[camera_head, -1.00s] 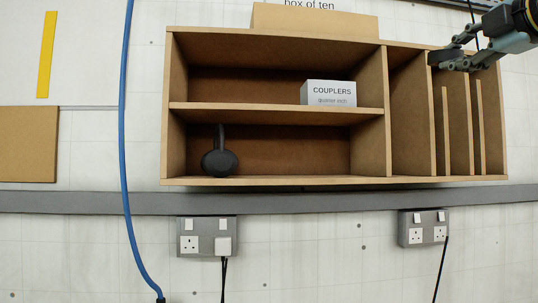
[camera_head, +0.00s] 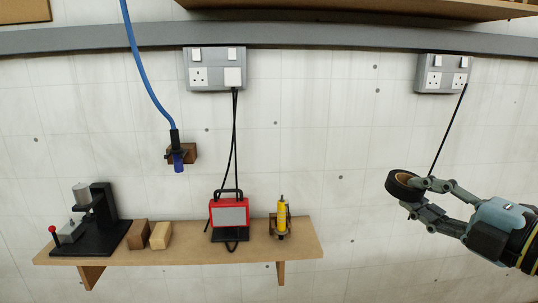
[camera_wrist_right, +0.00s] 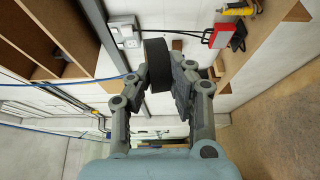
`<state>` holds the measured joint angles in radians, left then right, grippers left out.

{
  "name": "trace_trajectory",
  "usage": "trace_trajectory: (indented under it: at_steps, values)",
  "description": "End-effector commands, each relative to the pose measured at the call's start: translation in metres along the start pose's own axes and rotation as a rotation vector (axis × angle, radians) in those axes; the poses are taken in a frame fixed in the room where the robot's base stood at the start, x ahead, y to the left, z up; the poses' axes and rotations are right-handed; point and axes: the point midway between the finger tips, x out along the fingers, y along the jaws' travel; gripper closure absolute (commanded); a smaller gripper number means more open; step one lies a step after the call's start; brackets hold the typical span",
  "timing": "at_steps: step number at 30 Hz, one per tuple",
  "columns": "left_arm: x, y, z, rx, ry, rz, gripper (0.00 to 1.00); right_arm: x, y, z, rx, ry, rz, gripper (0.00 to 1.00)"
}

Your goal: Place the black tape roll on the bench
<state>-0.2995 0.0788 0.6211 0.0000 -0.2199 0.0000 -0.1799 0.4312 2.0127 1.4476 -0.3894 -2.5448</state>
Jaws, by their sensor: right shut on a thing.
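The black tape roll (camera_head: 403,186) has a brown core and is at the right of the head view, in the air in front of the wall. My right gripper (camera_head: 418,196) is shut on it, with the fingers at its right side. In the right wrist view the tape roll (camera_wrist_right: 158,70) shows as a dark band between the fingers (camera_wrist_right: 168,85). No bench that I can name with certainty shows; a wooden wall shelf (camera_head: 180,256) is at the lower left of the head view. My left gripper is not in view.
On the shelf stand a black press-like device (camera_head: 98,222), two wooden blocks (camera_head: 148,235), a red work lamp (camera_head: 229,214) and a yellow tool (camera_head: 282,218). A blue hose (camera_head: 147,72) and black cables hang on the wall. The shelf's right end has a little free room.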

Motion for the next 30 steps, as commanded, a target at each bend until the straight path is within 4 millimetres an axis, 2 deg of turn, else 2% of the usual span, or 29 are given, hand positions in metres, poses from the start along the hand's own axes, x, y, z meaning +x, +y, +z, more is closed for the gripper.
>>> trace_trajectory:
  at_steps: [1, 6, 9, 11, 14, 24, 30]
  values:
    - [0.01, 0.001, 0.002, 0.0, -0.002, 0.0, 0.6, -0.005, -0.021, -0.009, 0.007, 0.013, -0.003, 1.0]
    - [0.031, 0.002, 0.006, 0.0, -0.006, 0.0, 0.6, -0.023, -0.066, -0.039, 0.005, 0.059, -0.003, 1.0]
    - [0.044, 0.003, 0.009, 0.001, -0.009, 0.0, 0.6, -0.035, -0.086, -0.057, 0.003, 0.077, -0.002, 1.0]
    - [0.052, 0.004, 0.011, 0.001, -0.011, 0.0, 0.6, -0.041, -0.09, -0.067, -0.001, 0.08, 0.0, 1.0]
    - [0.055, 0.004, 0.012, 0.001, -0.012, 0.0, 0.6, -0.043, -0.076, -0.071, -0.008, 0.071, 0.004, 1.0]
    - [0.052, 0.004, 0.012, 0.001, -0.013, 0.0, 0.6, -0.036, -0.025, -0.063, -0.012, 0.026, 0.004, 1.0]
    - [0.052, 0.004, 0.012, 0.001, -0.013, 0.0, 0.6, -0.036, -0.009, -0.056, -0.008, -0.005, 0.002, 1.0]
